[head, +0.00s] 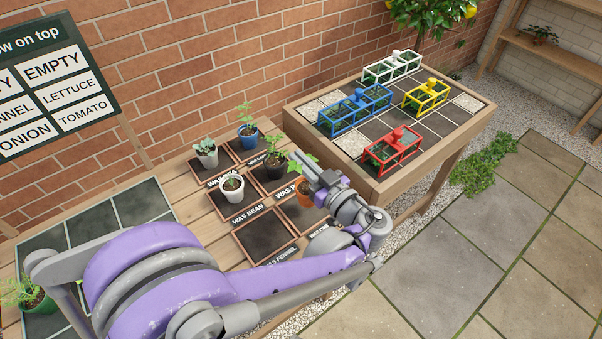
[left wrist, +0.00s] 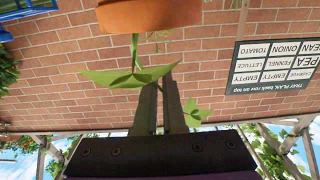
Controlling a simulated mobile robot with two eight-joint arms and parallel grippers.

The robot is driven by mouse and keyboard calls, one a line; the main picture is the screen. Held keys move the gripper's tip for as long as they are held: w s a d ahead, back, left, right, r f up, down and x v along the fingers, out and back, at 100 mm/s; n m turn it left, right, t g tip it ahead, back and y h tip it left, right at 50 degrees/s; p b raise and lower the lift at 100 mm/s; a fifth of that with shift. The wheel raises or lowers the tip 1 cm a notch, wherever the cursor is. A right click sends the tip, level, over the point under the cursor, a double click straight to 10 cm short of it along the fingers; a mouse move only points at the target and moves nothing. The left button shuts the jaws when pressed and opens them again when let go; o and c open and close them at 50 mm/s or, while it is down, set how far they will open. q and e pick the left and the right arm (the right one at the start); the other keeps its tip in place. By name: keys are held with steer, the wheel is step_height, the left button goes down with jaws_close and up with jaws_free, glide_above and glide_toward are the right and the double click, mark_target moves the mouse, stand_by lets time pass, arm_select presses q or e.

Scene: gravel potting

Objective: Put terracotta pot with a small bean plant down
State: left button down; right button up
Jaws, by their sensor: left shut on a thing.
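The terracotta pot (head: 305,196) with a small bean plant is at the right edge of the labelled tiles in the head view, partly hidden by my gripper. I cannot tell whether its base touches the tile below it. In the left wrist view, which is upside down, the orange pot (left wrist: 150,14) shows at the top edge. Green leaves (left wrist: 128,77) hang over the finger ends (left wrist: 160,80) and hide the grip. My right gripper is not in view.
White pots (head: 232,187), a blue pot (head: 248,142) and a dark pot (head: 273,171) stand on the labelled tiles. A table (head: 397,186) with coloured frames stands at right. A sign (head: 52,80) is at left.

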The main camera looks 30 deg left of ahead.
mark_target(301, 178)
arm_select(q)
steer(key=shift+f+b, duration=0.45)
steer(key=shift+f, duration=1.4)
steer(key=c, duration=1.5)
jaws_free()
steer(key=shift+f, duration=0.1)
steer(key=o, duration=0.5)
steer(key=shift+r, duration=0.2)
steer(key=v, duration=1.2)
